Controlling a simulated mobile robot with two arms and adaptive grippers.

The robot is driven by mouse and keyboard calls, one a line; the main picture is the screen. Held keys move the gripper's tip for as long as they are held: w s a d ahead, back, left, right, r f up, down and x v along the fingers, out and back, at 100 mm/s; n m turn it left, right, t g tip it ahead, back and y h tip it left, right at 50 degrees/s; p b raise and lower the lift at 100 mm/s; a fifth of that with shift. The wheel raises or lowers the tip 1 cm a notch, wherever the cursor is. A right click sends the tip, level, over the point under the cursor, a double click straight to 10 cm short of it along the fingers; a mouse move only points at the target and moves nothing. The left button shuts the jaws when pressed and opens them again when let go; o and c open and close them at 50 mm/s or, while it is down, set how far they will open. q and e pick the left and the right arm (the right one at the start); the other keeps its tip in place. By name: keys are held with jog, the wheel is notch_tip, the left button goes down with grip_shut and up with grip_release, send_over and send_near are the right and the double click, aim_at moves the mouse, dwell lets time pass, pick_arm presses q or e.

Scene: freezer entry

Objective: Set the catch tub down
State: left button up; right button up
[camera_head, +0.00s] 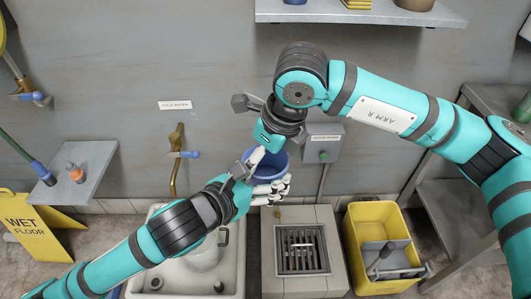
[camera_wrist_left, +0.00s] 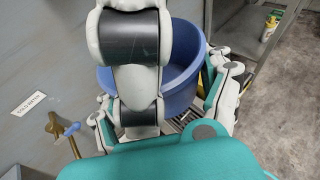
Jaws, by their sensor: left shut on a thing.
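The blue tub (camera_head: 274,164) is in the middle of the head view, in front of the grey wall and above the near fixtures. It also shows in the left wrist view (camera_wrist_left: 182,99), open at the top, its middle hidden by part of my gripper. My left gripper (camera_head: 262,182) is shut on the tub, with white fingers at its side. My right gripper (camera_head: 256,152) points down just above the tub's rim. Its fingers are small and overlap the tub, so their opening and any contact are unclear.
A grated drain block (camera_head: 338,248) lies below the tub. A white sink (camera_head: 239,262) is to its left, and a yellow mop bucket (camera_head: 358,225) to its right. A wall box with a green button (camera_head: 324,143) is close to the tub. An upper shelf (camera_head: 360,14) overhangs.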

jog(key=shift+c, duration=0.6)
jog(key=shift+s, duration=0.1)
jog(key=c, duration=0.7)
pick_arm(q)
jog(key=o, duration=0.9)
